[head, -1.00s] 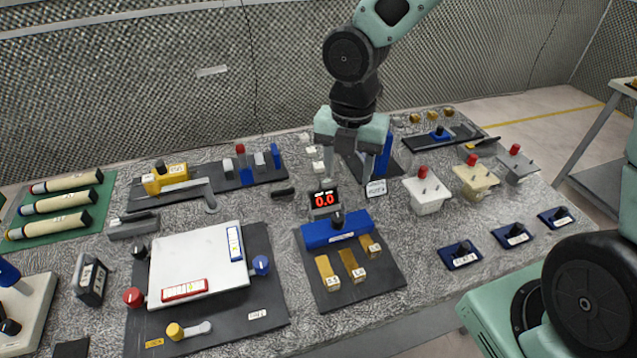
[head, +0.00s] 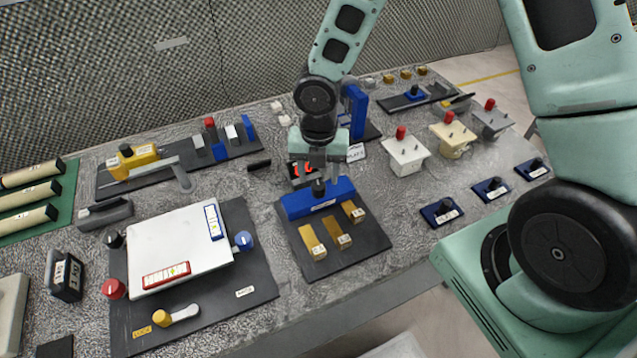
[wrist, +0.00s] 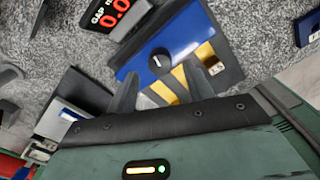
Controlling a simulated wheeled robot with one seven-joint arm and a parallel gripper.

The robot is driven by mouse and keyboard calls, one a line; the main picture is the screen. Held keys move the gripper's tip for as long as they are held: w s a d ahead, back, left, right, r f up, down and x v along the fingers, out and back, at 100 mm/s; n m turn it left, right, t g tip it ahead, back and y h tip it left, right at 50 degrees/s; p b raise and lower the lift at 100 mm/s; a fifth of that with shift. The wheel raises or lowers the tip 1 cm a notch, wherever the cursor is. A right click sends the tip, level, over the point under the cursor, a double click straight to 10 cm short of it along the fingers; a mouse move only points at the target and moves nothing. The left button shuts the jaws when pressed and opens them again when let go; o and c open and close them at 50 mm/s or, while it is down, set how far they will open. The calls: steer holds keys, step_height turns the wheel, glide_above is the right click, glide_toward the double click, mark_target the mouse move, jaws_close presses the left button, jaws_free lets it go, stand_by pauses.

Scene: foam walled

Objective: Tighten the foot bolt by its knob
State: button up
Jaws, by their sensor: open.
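The black foot bolt knob (head: 319,188) stands on top of a blue block (head: 340,193) at the back of a dark plate. In the wrist view the round knob (wrist: 159,60) carries a white mark line. My gripper (head: 317,180) is over the knob, fingers pointing down, with nothing between them. In the wrist view the open fingertips (wrist: 162,85) lie either side of the knob's line, a little nearer the camera. I cannot tell whether they touch it. The gap display (wrist: 112,14) reads 0.0 in red; my gripper partly hides it in the head view.
Brass shim pieces (head: 335,234) lie on the dark plate (head: 370,262) before the block. A white levelling plate (head: 175,253) with coloured knobs is at left. Switch boxes (head: 407,157) and small blue knob bases (head: 441,212) stand at right. Bare table lies between.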

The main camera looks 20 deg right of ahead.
mark_target(319, 185)
steer(key=shift+f, duration=1.7)
steer(key=c, duration=1)
